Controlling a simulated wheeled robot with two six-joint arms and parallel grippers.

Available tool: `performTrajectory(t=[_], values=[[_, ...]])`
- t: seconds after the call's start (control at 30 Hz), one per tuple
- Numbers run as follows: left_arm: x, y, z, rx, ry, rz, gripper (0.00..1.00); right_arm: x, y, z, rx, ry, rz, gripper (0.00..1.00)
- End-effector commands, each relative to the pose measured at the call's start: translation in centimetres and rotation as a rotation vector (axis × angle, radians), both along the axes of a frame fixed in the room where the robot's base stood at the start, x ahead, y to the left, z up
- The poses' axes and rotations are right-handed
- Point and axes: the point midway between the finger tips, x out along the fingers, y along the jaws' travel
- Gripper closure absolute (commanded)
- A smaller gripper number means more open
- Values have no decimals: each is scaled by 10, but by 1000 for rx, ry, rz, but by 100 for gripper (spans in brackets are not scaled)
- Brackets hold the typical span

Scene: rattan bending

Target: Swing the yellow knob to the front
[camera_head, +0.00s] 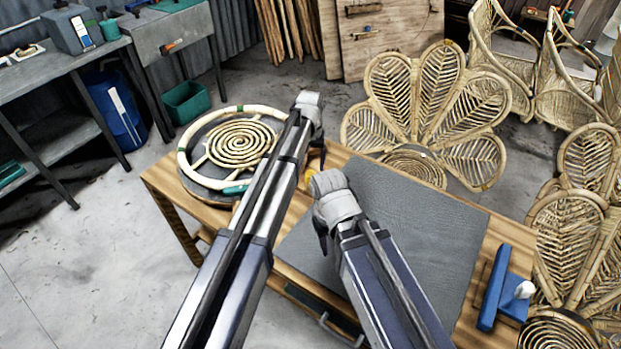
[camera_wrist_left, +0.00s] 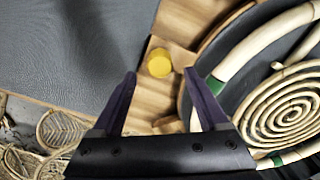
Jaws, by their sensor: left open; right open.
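The yellow knob (camera_wrist_left: 159,62) shows in the left wrist view on a wooden block at the bench, between the dark mat and the round rattan jig. In the head view only a sliver of the knob (camera_head: 311,181) shows, mostly hidden behind my grippers. My left gripper (camera_head: 318,155) is over the bench beside the jig; in its wrist view the open fingers (camera_wrist_left: 159,78) point at the knob, with a clear gap between them and nothing held. My right gripper (camera_head: 322,235) is open above the mat, close to the left one, its fingers partly hidden.
The round jig (camera_head: 195,172) with a rattan ring and spiral stands at the bench's left. A grey mat (camera_head: 420,225) covers the bench's middle and is mostly clear. A blue clamp-like tool (camera_head: 492,288) is at the right end. Rattan chairs (camera_head: 430,95) stand behind.

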Motion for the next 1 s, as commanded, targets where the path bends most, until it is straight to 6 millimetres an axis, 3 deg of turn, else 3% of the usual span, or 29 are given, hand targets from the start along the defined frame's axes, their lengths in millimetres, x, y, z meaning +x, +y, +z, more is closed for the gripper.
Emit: performTrajectory(t=[0.03, 0.3, 0.73, 1.0], values=[[0, 0, -14, 0, 0, 0, 23, 0, 0, -14, 0, 0, 0, 50], [0, 0, -47, 0, 0, 0, 23, 0, 0, -47, 0, 0, 0, 50], [0, 0, -52, 0, 0, 0, 23, 0, 0, -52, 0, 0, 0, 50], [0, 0, -52, 0, 0, 0, 53, 0, 0, -52, 0, 0, 0, 50]])
